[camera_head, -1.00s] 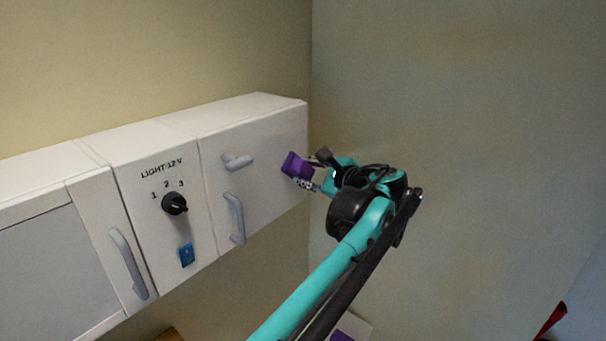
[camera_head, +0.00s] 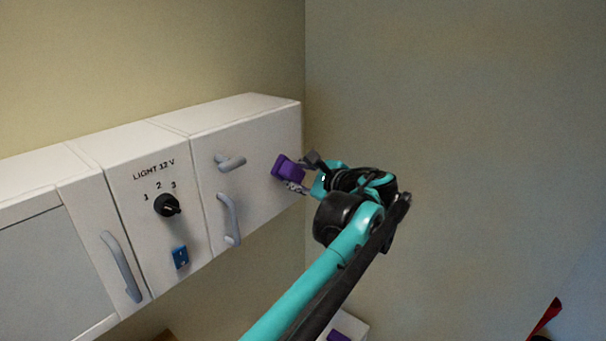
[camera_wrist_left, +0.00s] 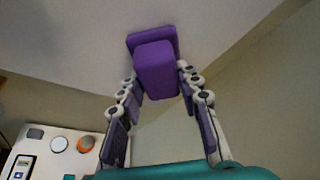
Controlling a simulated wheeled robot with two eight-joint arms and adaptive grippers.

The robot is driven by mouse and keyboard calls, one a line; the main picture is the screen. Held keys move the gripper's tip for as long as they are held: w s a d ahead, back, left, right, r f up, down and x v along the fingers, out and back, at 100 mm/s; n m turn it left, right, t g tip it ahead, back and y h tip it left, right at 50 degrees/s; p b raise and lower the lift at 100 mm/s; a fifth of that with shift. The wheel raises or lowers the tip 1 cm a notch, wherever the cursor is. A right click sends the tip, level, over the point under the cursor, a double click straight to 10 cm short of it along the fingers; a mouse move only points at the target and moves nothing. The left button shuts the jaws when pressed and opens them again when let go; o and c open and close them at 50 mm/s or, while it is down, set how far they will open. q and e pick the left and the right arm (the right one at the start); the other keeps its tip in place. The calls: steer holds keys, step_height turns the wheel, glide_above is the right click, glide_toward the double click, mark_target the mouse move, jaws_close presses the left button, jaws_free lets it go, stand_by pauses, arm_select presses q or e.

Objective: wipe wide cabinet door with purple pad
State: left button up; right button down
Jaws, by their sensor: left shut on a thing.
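The wide white cabinet door (camera_head: 258,190) is at the right end of the wall cabinet, with a grey handle (camera_head: 230,222) and a grey knob-like grip (camera_head: 230,163) on its left part. My left gripper (camera_head: 302,173) is shut on the purple pad (camera_head: 287,167) at the door's right part. In the left wrist view the pad (camera_wrist_left: 155,66) sits between the two fingers, its broad plate toward the white surface. The pad is at or very close to the door face; I cannot tell whether it touches. My right gripper is not in view.
Left of the door is a panel with a black dial (camera_head: 167,205) and a blue socket (camera_head: 180,257), then another handled door (camera_head: 121,266). A bare wall (camera_head: 450,130) stands to the right. A white unit (camera_wrist_left: 62,146) with a device and round knobs shows in the wrist view.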

arm_select(q)
steer(key=shift+s+a, duration=0.8)
steer(key=shift+s, duration=0.35)
steer(key=shift+s+a, duration=0.8)
steer(key=shift+s, duration=0.35)
steer(key=shift+s+a, duration=0.55)
steer(key=shift+s, duration=0.3)
steer(key=shift+s+a, duration=0.55)
steer(key=shift+s, duration=0.25)
steer(key=shift+s+a, duration=0.55)
steer(key=shift+s, duration=0.3)
steer(key=shift+d, duration=0.1)
steer(key=shift+s+d, duration=0.5)
steer(key=shift+d, duration=0.3)
steer(key=shift+s+d, duration=0.55)
steer(key=shift+d, duration=0.25)
steer(key=shift+s+d, duration=0.5)
steer(key=shift+d, duration=0.3)
steer(key=s+d, duration=0.1)
steer(key=d, duration=0.1)
steer(key=shift+s+d, duration=0.3)
steer(key=shift+s, duration=0.05)
